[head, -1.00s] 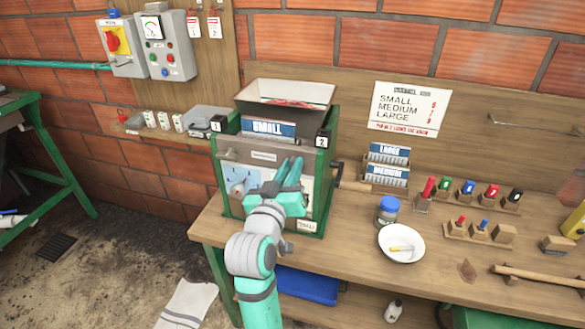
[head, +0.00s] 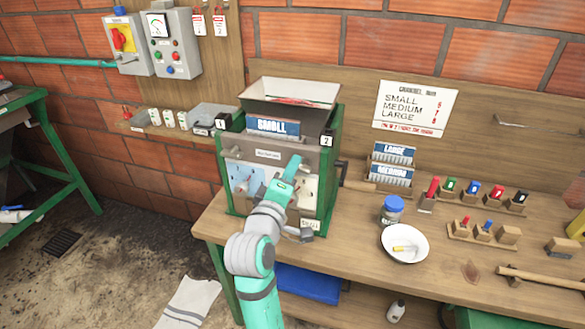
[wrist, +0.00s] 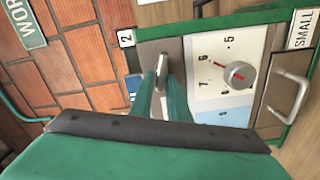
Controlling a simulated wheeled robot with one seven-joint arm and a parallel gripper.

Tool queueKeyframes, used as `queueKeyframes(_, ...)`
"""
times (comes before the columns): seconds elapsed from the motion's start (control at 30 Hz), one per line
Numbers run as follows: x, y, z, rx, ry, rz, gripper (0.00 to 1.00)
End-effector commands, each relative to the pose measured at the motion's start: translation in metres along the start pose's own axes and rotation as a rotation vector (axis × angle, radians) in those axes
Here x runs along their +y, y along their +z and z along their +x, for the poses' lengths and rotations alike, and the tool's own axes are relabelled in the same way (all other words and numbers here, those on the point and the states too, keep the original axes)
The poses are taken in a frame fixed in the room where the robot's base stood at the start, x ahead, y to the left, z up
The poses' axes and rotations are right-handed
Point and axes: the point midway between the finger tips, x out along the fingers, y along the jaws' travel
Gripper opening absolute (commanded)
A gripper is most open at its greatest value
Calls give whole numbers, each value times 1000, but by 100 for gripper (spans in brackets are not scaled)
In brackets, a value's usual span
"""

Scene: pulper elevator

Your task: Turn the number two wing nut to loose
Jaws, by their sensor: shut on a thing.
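The number two wing nut (wrist: 162,72) is a grey metal bar on the brown upper strip of the machine front in the wrist view. The white 2 tag (wrist: 125,38) is close to it, and the tag also shows at the machine's top right corner in the head view (head: 326,141). My gripper (wrist: 162,95) is shut on this wing nut, one teal finger on each side. In the head view my gripper (head: 295,164) is at the upper right of the machine front and hides the nut. The 1 tag (head: 221,123) is at the top left corner.
The green-framed machine (head: 334,190) has a hopper (head: 290,91) above. A dial (wrist: 240,75) and a metal handle (wrist: 291,97) lie beside my gripper. A blue-lidded jar (head: 393,209) and white bowl (head: 404,243) stand right on the bench.

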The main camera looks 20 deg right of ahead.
Motion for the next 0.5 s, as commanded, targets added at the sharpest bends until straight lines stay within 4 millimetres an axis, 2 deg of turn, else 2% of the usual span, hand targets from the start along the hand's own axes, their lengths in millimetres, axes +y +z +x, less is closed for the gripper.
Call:
queueKeyframes(0.2,-3,-1,0,3,-2,-152,0)
queueKeyframes(0.5,-5,0,0,2,-2,-273,0)
